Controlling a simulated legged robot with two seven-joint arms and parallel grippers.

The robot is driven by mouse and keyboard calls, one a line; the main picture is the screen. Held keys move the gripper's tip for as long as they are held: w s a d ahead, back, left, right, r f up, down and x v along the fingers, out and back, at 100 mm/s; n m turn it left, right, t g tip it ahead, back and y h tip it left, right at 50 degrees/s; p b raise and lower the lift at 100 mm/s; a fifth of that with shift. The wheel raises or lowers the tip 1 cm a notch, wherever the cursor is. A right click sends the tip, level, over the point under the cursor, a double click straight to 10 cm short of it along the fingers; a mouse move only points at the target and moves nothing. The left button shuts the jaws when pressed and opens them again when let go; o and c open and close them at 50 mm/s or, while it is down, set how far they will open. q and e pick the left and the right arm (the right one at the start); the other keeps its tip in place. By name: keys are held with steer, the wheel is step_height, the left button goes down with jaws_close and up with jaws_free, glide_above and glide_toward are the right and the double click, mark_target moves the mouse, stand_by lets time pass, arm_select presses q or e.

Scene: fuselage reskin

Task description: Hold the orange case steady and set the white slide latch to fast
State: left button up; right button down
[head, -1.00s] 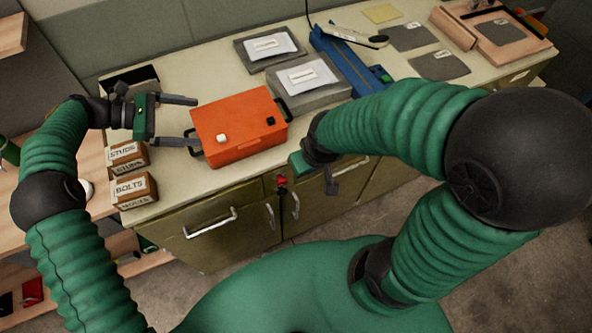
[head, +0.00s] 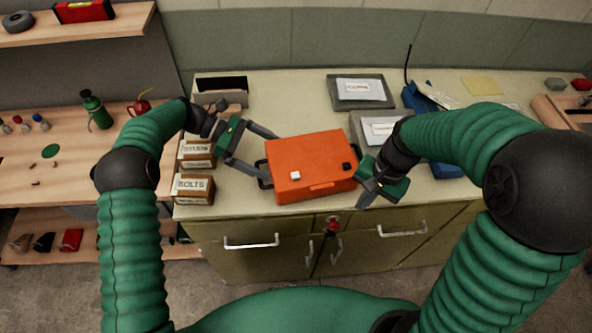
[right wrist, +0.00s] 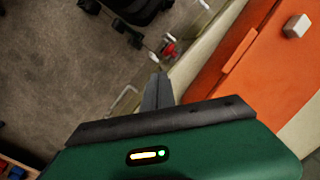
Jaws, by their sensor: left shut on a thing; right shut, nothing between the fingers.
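My right gripper (head: 363,201) is shut and empty, low by the case's front right corner. In the right wrist view its closed fingers (right wrist: 157,92) point past the bench edge, with the case (right wrist: 225,70) to the right and the white latch (right wrist: 296,25) at upper right.
Studs (head: 197,154) and bolts (head: 193,188) boxes stand left of the case, close to my left arm. Grey trays (head: 358,90) and a blue tool (head: 446,172) lie behind and right. The bench front has cabinet handles (head: 251,242) and a red item (head: 333,227).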

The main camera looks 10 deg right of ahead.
mark_target(295, 176)
steer(key=w+r+m+y, duration=0.1)
steer(key=m, duration=0.1)
steer(key=w+a+r+m+g+y, duration=0.1)
steer(key=w+m, duration=0.1)
steer(key=w+a+r+m+g+y, duration=0.1)
steer(key=w+m+y, duration=0.1)
steer(key=m, duration=0.1)
steer(key=shift+a+r, duration=0.15)
steer(key=shift+r, duration=0.05)
steer(key=w+r+y, duration=0.2)
steer(key=w+a+r+m+y, duration=0.1)
steer(key=w+r+y, duration=0.1)
steer(key=w, duration=0.1)
steer(key=w+r+y, duration=0.2)
steer(key=shift+w+a+r+m+t, duration=0.1)
steer(key=shift+w+a+m+t, duration=0.1)
steer(key=shift+m+t, duration=0.2)
steer(key=shift+a, duration=0.15)
steer(key=x, duration=0.9)
steer(key=shift+s+a+f, duration=0.1)
steer(key=shift+a+f, duration=0.05)
steer(key=shift+f, duration=0.05)
steer(key=a, duration=0.3)
steer(key=shift+s+a+f, duration=0.15)
steer(key=shift+a, duration=0.5)
